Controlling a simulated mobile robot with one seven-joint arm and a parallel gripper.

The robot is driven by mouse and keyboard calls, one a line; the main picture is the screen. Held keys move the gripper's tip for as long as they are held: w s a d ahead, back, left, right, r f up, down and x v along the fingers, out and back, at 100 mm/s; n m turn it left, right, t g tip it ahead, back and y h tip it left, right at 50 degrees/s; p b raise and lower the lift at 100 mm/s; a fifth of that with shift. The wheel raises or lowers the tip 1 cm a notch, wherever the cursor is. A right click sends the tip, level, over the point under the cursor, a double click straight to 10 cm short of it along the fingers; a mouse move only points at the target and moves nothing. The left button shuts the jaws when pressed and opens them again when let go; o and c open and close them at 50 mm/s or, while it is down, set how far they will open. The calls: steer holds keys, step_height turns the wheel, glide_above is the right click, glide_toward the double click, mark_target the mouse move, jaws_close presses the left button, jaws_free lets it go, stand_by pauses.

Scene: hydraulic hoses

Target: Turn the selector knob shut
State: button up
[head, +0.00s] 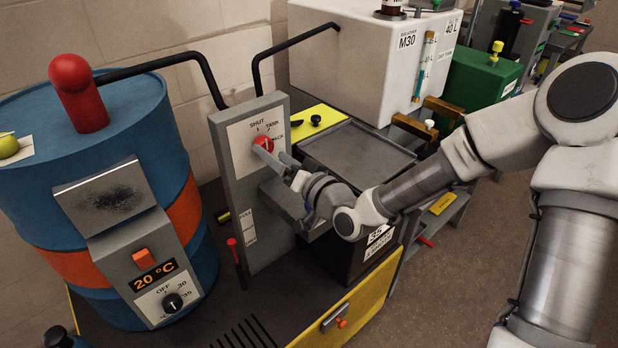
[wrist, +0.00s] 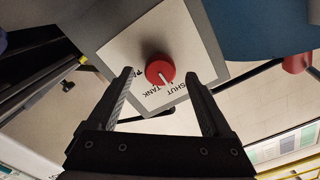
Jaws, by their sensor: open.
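The red round selector knob (head: 263,143) sits on a pale plate on the grey upright panel, with the labels SHUT, TANK and one ending in PACK around it. In the wrist view the knob (wrist: 160,71) lies between my fingertips, with clear gaps on both sides. Its white pointer line faces the SHUT and TANK lettering; I cannot tell exactly which mark it meets. My gripper (head: 275,156) is open and empty, with its fingers pointing at the knob from the front right. In the head view the fingers partly cover the knob. I cannot tell whether either finger touches it.
A blue and orange drum (head: 120,170) with a heater box (head: 147,265) stands left of the panel (head: 225,165). Black hoses (head: 185,62) run above. A dark tray (head: 365,150) and a white tank (head: 365,55) stand to the right. A red-handled lever (head: 232,243) stands low beside the panel.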

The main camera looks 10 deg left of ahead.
steer(key=p+v, duration=0.5)
steer(key=v, duration=0.5)
steer(key=shift+w+d+r+p, duration=0.2)
steer(key=shift+r+p, duration=0.1)
steer(key=shift+r, duration=0.15)
steer(key=shift+s+d+p, duration=0.1)
steer(key=shift+d+p, duration=0.1)
steer(key=shift+p, duration=0.8)
steer(key=shift+s+a+f+p+v, duration=0.1)
steer(key=shift+f+p+v, duration=0.05)
steer(key=shift+p+v, duration=0.65)
steer(key=shift+s+a+f+p+v, duration=0.1)
steer(key=shift+f+p+v, duration=0.05)
steer(key=shift+p+v, duration=0.65)
steer(key=shift+s+a+f+p+v, duration=0.1)
steer(key=shift+f+p+v, duration=0.05)
steer(key=shift+p+v, duration=0.6)
steer(key=shift+d, duration=0.1)
